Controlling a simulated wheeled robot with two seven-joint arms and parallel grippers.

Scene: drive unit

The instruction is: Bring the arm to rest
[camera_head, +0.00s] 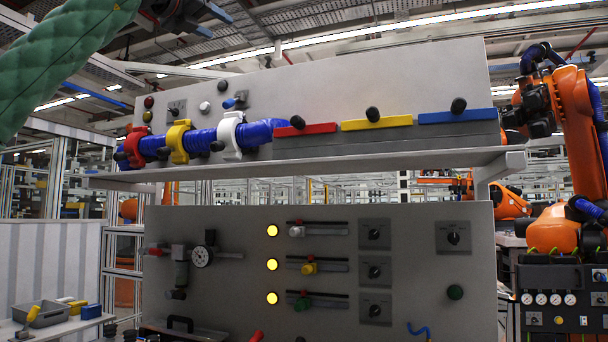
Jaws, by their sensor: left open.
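My left arm (60,60), in a green quilted cover, comes in from the upper left. My left gripper (212,22), dark with blue tips, is at the top edge, partly cut off, open and with nothing visible between its fingers. It is above and apart from the drive unit's grey upper panel (390,85). My right gripper is not in view.
A shelf (330,164) juts out below the upper panel, carrying a blue hose (203,138) in coloured clamps. The lower panel (400,240) has sliders, knobs and a gauge. An orange robot arm (580,130) stands at right. A grey bin (45,315) sits lower left.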

